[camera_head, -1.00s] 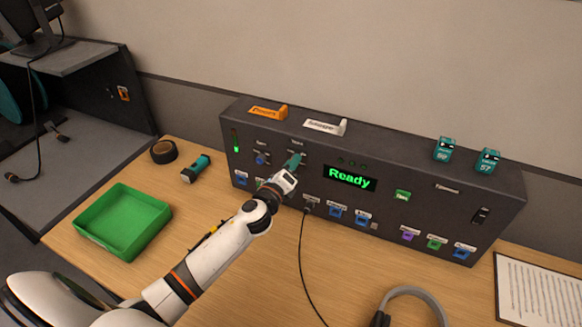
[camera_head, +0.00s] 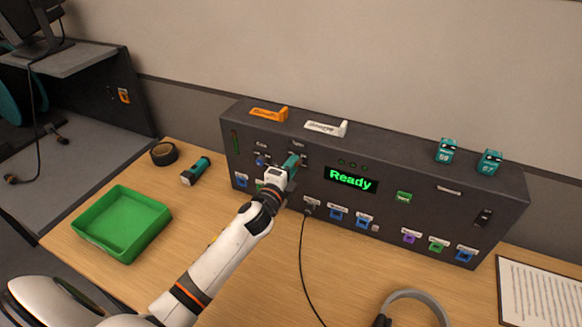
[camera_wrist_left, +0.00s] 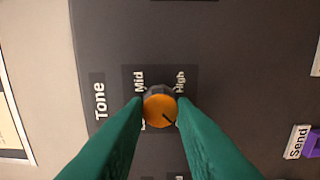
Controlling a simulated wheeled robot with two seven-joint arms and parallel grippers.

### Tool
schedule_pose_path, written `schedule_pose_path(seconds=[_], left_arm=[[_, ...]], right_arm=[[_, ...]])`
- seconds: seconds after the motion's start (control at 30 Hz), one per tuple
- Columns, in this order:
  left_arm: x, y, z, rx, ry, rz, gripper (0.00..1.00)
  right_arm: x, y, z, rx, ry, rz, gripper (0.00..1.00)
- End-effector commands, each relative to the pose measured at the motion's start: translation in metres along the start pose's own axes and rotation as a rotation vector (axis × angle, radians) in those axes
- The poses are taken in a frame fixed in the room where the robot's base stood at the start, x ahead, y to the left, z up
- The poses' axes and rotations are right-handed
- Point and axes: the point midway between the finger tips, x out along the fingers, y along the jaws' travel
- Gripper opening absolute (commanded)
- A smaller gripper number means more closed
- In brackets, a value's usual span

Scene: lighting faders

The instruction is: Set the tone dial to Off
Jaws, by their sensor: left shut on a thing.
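The tone dial (camera_wrist_left: 160,107) has an orange cap and a dark rim in the left wrist view. Its dark pointer mark runs toward the lower right of that picture. The labels Tone, Mid and High are readable beside it; the lower labels are mostly covered by the fingers. My left gripper (camera_wrist_left: 160,102) has its two teal fingers shut on the dial, one on each side. In the head view the left gripper (camera_head: 291,163) is at the console's front under the Tone label, and hides the dial. My right gripper is not in view.
The dark console (camera_head: 420,175) stands on the wooden table with a lit "Ready" display (camera_head: 350,178) and several coloured sockets. A black cable (camera_head: 303,260) hangs from its front. A green tray (camera_head: 120,222), a flashlight (camera_head: 196,171) and headphones (camera_head: 410,295) lie around.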

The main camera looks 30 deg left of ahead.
Motion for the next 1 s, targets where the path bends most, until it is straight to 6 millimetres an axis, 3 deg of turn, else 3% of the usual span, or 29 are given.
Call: schedule_pose_path(seconds=[0.5,0.53,0.63,1.0], left_arm=[[0.0001,0.0003,-0.0003,-0.020,0.000,0.001,0.01],[0.0001,0.0003,-0.0003,-0.019,0.000,0.001,0.27],[0.0001,0.0002,-0.0002,-0.019,0.000,0.001,0.43],[-0.0045,-0.0009,-0.0002,-0.017,0.000,0.000,0.46]], right_arm=[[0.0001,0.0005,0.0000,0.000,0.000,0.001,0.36],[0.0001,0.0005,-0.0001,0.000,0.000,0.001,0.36],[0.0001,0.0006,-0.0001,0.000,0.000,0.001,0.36],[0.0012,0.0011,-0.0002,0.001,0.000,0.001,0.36]])
